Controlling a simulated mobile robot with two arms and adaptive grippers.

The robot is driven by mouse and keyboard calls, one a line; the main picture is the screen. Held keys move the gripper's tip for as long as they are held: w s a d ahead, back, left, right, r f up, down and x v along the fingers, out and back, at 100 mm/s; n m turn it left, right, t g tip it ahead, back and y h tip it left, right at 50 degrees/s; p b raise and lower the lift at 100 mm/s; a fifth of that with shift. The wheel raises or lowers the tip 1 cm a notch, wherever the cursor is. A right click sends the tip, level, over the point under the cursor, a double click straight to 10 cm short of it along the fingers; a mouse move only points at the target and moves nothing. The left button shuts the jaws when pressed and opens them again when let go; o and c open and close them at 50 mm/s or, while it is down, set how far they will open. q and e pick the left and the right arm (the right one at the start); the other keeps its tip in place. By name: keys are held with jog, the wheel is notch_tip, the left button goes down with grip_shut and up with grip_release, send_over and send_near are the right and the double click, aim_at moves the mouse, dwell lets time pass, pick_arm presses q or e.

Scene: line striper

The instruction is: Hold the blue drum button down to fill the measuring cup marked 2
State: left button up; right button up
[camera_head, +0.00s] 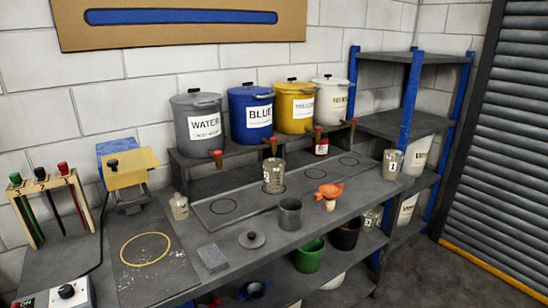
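The blue drum (250,112), labelled BLUE, stands on the raised shelf between the grey WATER drum and the yellow drum. A red-tipped tap (270,138) sticks out at its lower front; I cannot make out a separate button or whether it is pressed. A clear measuring cup (273,176) stands upright on the ringed strip below this tap. Its mark and fill level are too small to read surely. Another clear cup (392,163), which seems marked 1, stands at the bench's right end. Neither of my grippers is in view.
The WATER drum (202,124), yellow drum (294,106) and white drum (333,99) share the shelf. A grey pot (290,214), a loose lid (251,239) and an orange funnel (330,190) stand in front of the cup. A marker rack (52,211) is at left.

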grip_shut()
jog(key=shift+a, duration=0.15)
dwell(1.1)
